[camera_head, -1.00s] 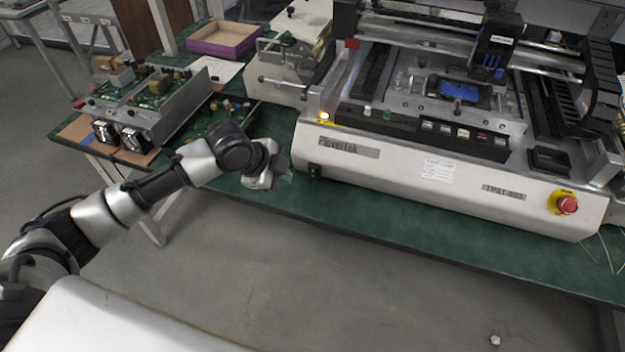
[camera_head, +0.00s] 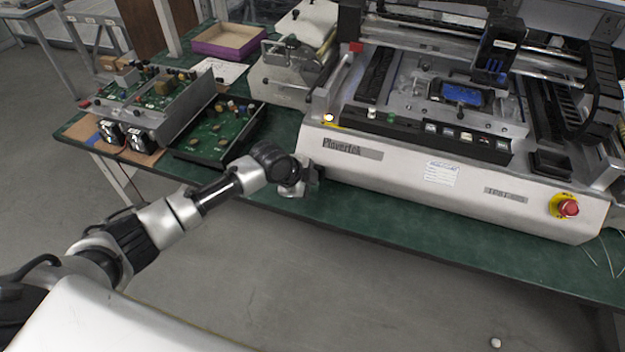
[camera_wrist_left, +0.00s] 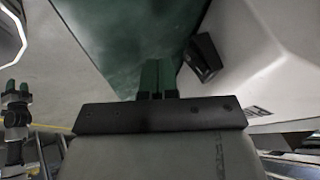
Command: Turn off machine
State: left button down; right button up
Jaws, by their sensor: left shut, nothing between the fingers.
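The white machine (camera_head: 400,175) stands on the green table, with its lit lamp (camera_head: 328,118) at the front left corner. In the left wrist view, a black rocker switch (camera_wrist_left: 204,56) sits on the machine's pale front panel. In the head view, my gripper hides that switch. My left gripper (camera_head: 316,178) is at the machine's lower left front corner. Its fingers (camera_wrist_left: 157,78) are shut and empty, just left of the switch in the wrist view. Contact with the panel cannot be told. A red stop button (camera_head: 568,208) on a yellow base is at the panel's right end.
Open circuit units (camera_head: 215,135) lie on the table to the left. A purple box (camera_head: 228,42) and a grey device (camera_head: 290,72) stand behind. The green table's front strip (camera_head: 400,232) below the machine is clear. Thin wires (camera_head: 598,258) hang at the right.

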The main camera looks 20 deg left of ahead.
pick_arm(q)
jog(key=shift+w+f, duration=0.2)
jog(key=shift+w, duration=0.75)
jog(key=shift+f, duration=0.1)
jog(key=shift+w+f+t+b, duration=0.15)
jog(key=shift+f+t+b, duration=0.15)
jog(key=shift+b, duration=0.25)
jog(key=shift+w+r, duration=0.1)
jog(key=shift+r, duration=0.2)
